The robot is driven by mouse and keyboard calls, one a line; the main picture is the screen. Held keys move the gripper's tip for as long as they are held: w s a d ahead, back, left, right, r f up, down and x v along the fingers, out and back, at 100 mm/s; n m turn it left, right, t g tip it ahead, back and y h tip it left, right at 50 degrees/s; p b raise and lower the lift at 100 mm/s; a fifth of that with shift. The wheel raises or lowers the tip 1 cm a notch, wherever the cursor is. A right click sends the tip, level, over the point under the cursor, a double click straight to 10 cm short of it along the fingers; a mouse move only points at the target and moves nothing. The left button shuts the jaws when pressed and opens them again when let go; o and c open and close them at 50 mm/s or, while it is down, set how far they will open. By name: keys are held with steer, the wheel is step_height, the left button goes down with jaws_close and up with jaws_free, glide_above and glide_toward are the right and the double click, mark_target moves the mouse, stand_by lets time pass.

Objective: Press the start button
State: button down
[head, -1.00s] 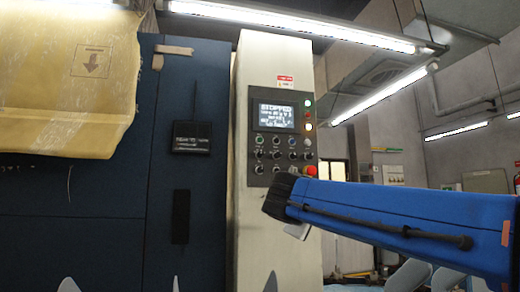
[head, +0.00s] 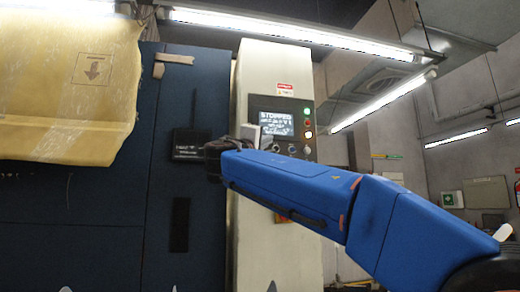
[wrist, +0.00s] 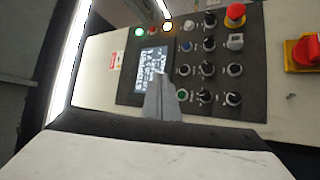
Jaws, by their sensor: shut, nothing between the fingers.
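The control panel (head: 257,100) is dark, set in a cream cabinet, and its screen (head: 274,120) reads "STOPPED". In the wrist view the panel appears turned on its side. A green button (wrist: 182,95) sits beside the screen there, and a blue button (wrist: 187,47) is in the same row; their labels are too small to read. My gripper (wrist: 163,80) is shut and empty, its grey fingers in front of the screen, close to the green button. I cannot tell whether it touches the panel. In the head view my gripper (head: 250,132) is at the panel's left edge, and my arm hides most buttons.
A red emergency stop (wrist: 235,12) and several knobs share the panel. A red-and-yellow rotary switch (wrist: 303,50) is beyond it. A black box (head: 188,145) is on the blue cabinet left of the panel. A yellowish sheet (head: 65,80) hangs at upper left.

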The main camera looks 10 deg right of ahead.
steer(key=shift+w, duration=0.1)
stand_by(0.3)
steer(key=w, duration=0.8)
steer(key=shift+w, duration=0.3)
steer(key=shift+w, duration=0.1)
stand_by(1.9)
steer(key=shift+w+r, duration=0.1)
steer(key=shift+w, duration=0.2)
steer(key=shift+w, duration=0.45)
stand_by(0.8)
steer(key=shift+s, duration=0.9)
steer(key=shift+s, duration=2.45)
